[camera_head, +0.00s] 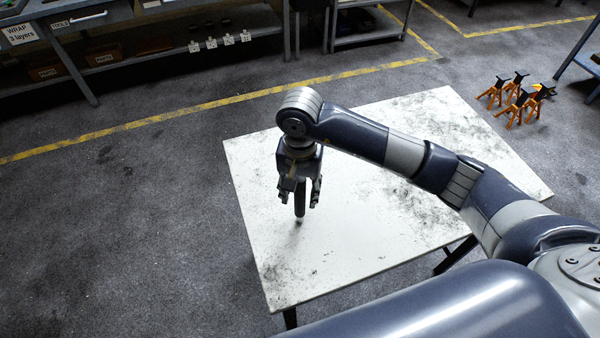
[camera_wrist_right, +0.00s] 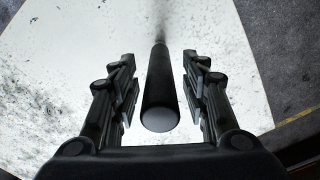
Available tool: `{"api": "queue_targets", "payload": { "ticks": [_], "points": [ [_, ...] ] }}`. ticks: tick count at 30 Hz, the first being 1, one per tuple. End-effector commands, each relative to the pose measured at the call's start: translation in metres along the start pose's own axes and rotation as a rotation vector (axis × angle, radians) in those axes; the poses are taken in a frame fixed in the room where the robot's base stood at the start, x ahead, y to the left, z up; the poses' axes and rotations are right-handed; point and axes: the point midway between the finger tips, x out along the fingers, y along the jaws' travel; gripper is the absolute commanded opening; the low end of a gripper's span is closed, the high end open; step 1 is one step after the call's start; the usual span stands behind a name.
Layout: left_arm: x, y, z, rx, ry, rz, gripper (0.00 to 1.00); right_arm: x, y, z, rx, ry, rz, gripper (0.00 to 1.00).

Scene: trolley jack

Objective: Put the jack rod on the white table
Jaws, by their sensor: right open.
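The jack rod (camera_head: 299,205) is a dark, slim rod with a thicker grip end. In the head view it points down from between the fingers of my right gripper (camera_head: 300,192), roughly upright, its lower tip at or just above the white table (camera_head: 390,225). In the right wrist view the rod (camera_wrist_right: 160,95) lies between the two fingers of my right gripper (camera_wrist_right: 160,90), its rounded thick end nearest the camera. The fingers are open, with a visible gap on each side of the rod. My left gripper is not in view.
The table top is scuffed and otherwise bare. Several orange jack stands (camera_head: 519,100) stand on the floor at the right. Workbenches with shelves (camera_head: 150,45) line the back. A yellow floor line (camera_head: 200,108) runs behind the table, and the floor at left is clear.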

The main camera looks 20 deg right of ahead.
Motion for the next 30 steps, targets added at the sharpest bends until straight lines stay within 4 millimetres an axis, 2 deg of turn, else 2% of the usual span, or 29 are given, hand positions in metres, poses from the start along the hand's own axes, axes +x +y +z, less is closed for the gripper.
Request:
{"api": "queue_targets", "payload": {
  "ticks": [3, 12, 18, 30],
  "points": [
    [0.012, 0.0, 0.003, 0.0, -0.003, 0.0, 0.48, -0.025, -0.001, -0.002, -0.002, 0.007, -0.004, 0.42],
    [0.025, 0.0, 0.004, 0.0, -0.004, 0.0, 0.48, -0.083, 0.0, -0.001, 0.0, 0.004, 0.0, 0.42],
    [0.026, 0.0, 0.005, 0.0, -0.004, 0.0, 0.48, -0.098, 0.0, 0.0, 0.0, 0.001, 0.001, 0.42],
    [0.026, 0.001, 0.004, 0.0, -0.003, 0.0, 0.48, -0.1, 0.0, 0.0, 0.0, -0.001, 0.001, 0.42]
  ]
}}
